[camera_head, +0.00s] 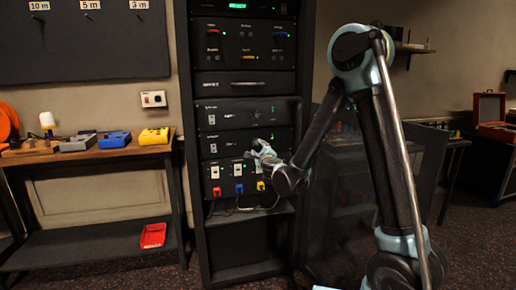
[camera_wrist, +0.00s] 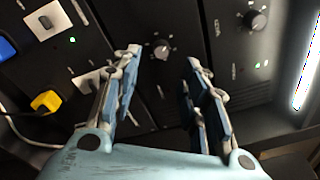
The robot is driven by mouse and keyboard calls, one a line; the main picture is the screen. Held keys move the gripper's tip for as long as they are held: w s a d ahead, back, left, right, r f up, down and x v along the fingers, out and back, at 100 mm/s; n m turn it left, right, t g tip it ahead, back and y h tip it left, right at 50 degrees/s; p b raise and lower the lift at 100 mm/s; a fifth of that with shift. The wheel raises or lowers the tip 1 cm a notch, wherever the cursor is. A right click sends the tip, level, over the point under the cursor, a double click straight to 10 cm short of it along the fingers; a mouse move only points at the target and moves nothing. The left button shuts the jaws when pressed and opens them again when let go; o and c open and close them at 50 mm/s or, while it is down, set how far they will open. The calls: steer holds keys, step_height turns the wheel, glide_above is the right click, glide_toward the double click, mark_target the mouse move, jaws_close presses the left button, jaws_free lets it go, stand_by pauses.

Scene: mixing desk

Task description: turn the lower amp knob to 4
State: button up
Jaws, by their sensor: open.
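In the wrist view, the lower amp knob (camera_wrist: 162,50) is a small round dark knob with a light face or marking, on a black panel. It shows between the tips of my gripper (camera_wrist: 164,60), with a visible gap to each finger. My gripper is open, with nothing between its fingers. The knob's pointer and scale numbers are too small to read. In the head view, my gripper (camera_head: 260,152) is at the front of the lower amp (camera_head: 222,145), and the knob is not clearly visible there.
The upper amp knob (camera_wrist: 256,20) is at upper right in the wrist view. The switch panel (camera_head: 212,180) lies below the lower amp, with red, blue and yellow plugs and hanging cables. A wooden side table (camera_head: 100,153) stands left of the rack.

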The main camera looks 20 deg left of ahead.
mark_target(257, 144)
steer(key=x, duration=0.6)
steer(key=shift+w+a, duration=0.15)
steer(key=shift+w, duration=0.1)
jaws_close()
